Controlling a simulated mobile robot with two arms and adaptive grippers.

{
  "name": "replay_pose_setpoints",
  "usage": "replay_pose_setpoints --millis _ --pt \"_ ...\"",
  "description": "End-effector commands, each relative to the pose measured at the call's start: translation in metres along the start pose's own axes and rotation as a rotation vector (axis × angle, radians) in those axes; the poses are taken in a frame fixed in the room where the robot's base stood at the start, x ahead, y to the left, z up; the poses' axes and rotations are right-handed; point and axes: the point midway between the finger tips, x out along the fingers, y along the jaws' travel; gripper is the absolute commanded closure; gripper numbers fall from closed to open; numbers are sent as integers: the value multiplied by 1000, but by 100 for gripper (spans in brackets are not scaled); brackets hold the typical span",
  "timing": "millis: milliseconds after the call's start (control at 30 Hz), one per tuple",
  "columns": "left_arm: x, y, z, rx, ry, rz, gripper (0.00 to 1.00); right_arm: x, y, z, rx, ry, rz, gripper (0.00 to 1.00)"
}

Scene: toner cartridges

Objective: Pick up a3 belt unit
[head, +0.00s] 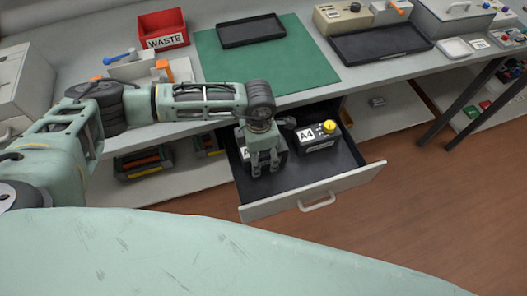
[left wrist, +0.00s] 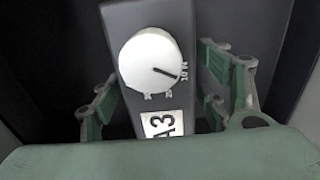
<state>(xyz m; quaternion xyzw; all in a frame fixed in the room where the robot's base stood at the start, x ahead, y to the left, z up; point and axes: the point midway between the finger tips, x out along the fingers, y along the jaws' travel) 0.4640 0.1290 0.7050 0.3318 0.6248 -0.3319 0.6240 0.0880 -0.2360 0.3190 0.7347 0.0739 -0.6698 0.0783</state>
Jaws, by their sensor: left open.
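The a3 belt unit (left wrist: 160,90) is a dark block with a white round knob (left wrist: 150,62) and a white label reading A3 (left wrist: 163,124). It stands in the open drawer (head: 262,208). In the left wrist view it lies between the two green-padded fingers of my left gripper (left wrist: 165,95), with gaps visible beside it. In the head view my left gripper (head: 264,168) points down over it and hides most of it; only a dark part and a bit of label show. The left gripper is open. My right gripper is not in view.
A dark A4 unit (head: 318,145) with a yellow knob stands right of my gripper in the same drawer. The drawer front with its handle (head: 318,202) is pulled out. Above are the worktop, a green mat (head: 300,65) and a red waste bin (head: 163,29).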

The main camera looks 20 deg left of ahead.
Motion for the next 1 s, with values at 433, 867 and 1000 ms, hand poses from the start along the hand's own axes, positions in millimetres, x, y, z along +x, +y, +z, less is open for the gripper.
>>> replay_pose_setpoints --millis 433,867,1000 --pt "-1 0 0 0 0 0 64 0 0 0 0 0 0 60" --pt "-2 1 1 0 -2 1 96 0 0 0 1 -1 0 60" --pt "-2 1 1 0 -2 1 96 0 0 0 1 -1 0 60"
